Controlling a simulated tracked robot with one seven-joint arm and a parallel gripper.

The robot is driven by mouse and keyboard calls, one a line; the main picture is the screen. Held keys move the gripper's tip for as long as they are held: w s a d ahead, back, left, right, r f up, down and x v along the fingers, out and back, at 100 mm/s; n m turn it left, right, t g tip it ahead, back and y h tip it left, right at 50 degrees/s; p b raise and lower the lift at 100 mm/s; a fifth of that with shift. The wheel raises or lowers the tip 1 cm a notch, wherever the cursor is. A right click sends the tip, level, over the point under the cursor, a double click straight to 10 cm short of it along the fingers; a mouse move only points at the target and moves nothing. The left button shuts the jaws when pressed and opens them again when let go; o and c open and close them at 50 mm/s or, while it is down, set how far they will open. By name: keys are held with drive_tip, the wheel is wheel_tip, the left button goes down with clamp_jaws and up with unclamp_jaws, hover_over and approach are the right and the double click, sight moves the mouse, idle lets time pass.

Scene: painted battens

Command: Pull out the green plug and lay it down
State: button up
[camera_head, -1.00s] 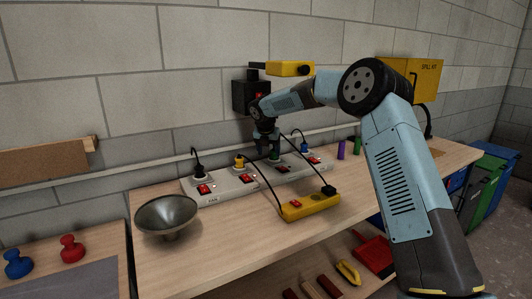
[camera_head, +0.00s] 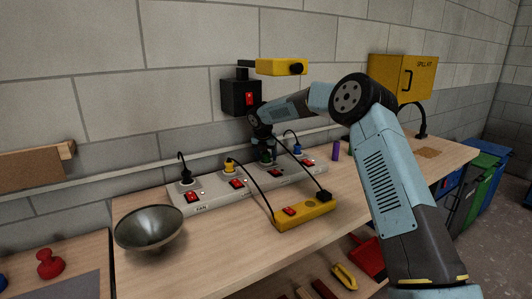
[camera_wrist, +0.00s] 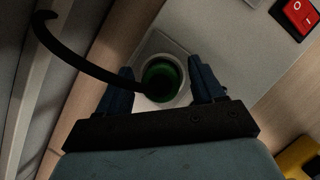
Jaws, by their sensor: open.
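The green plug (camera_wrist: 160,82) sits in a round socket on the grey power strip (camera_head: 205,199), with a black cable leaving it to the left in the wrist view. My gripper (camera_wrist: 164,84) is open, with one finger on each side of the plug. I cannot tell whether the fingers touch it. In the head view my gripper (camera_head: 265,155) is over the strip and hides much of the green plug (camera_head: 267,157).
A black plug (camera_head: 186,177), a yellow plug (camera_head: 230,167) and a blue plug (camera_head: 297,150) stand in the same strip. A yellow block (camera_head: 305,214) with a cable lies in front. A metal bowl (camera_head: 150,228) stands at left; bare bench lies between.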

drive_tip(key=c, duration=1.2)
drive_tip(key=shift+r, duration=0.2)
drive_tip(key=shift+r, duration=1.5)
